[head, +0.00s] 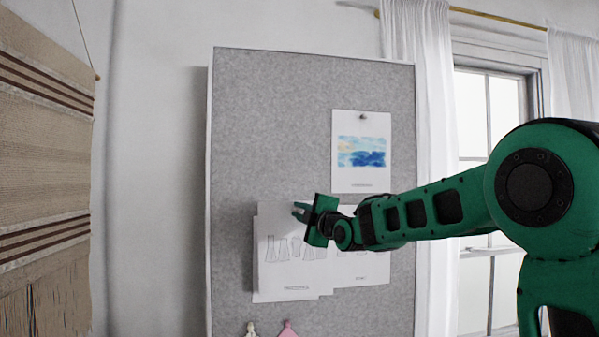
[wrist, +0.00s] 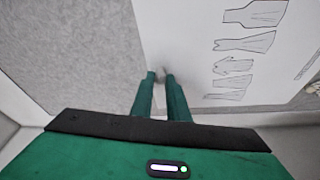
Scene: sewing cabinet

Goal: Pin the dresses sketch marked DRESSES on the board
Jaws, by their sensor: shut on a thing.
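The grey pinboard (head: 285,130) stands upright against the wall. A white sketch sheet (head: 276,272) with a row of dress-like outlines is at its lower left; its caption is too small to read. My gripper (head: 300,212) is shut on the top edge of this sheet, in front of the board. In the wrist view the fingertips (wrist: 161,76) are close together at the sketch sheet's edge (wrist: 188,30), with garment outlines beyond them. Whether the sheet touches the board, and any pin between the fingers, I cannot tell.
A watercolor sheet (head: 361,178) is pinned at the upper right. Another drawing sheet (head: 372,268) lies right of the held one, partly behind my arm. Colored items (head: 288,329) show at the bottom. A woven hanging (head: 45,150) is left, a curtained window (head: 487,110) right.

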